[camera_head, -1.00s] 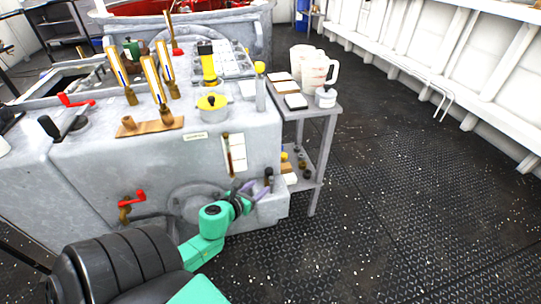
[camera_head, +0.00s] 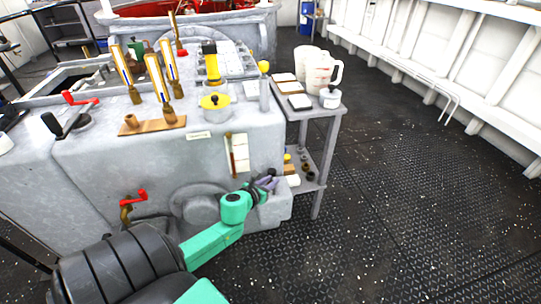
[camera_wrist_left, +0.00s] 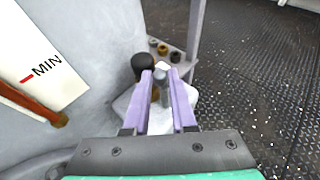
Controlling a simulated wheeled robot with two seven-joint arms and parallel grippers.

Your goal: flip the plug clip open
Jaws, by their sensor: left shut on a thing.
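The plug (camera_wrist_left: 144,68), with a dark rounded knob on a brownish stem, stands at the lower right corner of the grey machine in the left wrist view. A small grey metal piece, seemingly its clip (camera_wrist_left: 161,84), lies between the lavender fingers of my left gripper (camera_wrist_left: 161,78). The left gripper is shut on it, with the knob just beside the left finger. In the head view, my left gripper (camera_head: 267,184) is at the machine's lower right corner and partly hides the plug. The clip is too small to make out there. My right gripper is not in view.
A grey side table (camera_head: 318,112) stands close right of the gripper, with jugs on top and small parts on its lower shelf. A gauge marked MIN (camera_wrist_left: 45,68) is on the machine wall at left. The dark floor (camera_head: 400,200) at right is open.

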